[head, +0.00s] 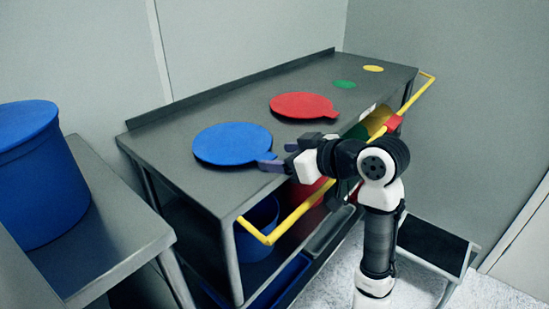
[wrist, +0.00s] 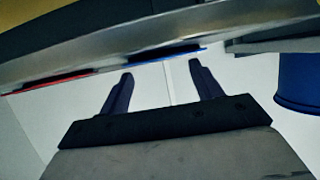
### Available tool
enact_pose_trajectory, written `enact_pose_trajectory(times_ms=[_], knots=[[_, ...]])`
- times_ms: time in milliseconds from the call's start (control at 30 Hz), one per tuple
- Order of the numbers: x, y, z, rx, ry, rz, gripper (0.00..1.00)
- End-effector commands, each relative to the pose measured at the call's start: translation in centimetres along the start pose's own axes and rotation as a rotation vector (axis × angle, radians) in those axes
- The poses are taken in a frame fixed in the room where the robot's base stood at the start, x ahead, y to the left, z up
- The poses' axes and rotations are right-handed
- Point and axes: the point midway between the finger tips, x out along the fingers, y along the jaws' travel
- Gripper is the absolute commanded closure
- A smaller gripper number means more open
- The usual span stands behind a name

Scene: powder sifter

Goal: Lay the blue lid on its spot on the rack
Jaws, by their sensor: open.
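The blue lid (head: 230,144), a flat disc with a short handle tab, lies flat on the near end of the grey rack top (head: 178,140) in the head view. Any mark beneath it is hidden. My gripper (head: 281,156) is open at the rack's front edge, beside the tab. In the wrist view, the open fingers (wrist: 160,68) are empty, and a thin blue lid edge (wrist: 170,53) shows just beyond them. Exact contact with the tab cannot be told.
A red lid (head: 300,105) lies farther along the rack, then green (head: 345,84) and yellow (head: 373,69) discs. A yellow rail (head: 300,212) runs along the rack's front. A blue bin (head: 35,185) stands on a side table at left. Bins fill the lower shelf.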

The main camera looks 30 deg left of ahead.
Motion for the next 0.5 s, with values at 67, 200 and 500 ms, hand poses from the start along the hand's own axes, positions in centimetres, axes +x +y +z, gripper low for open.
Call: enact_pose_trajectory(times_ms=[67, 200, 500], knots=[[-1.9, 0.1, 0.2, -0.003, 0.002, 0.006, 0.35], [-5.2, 0.1, 0.2, -0.003, 0.002, 0.006, 0.35], [-10.1, 0.1, 0.1, 0.000, 0.001, 0.002, 0.35]])
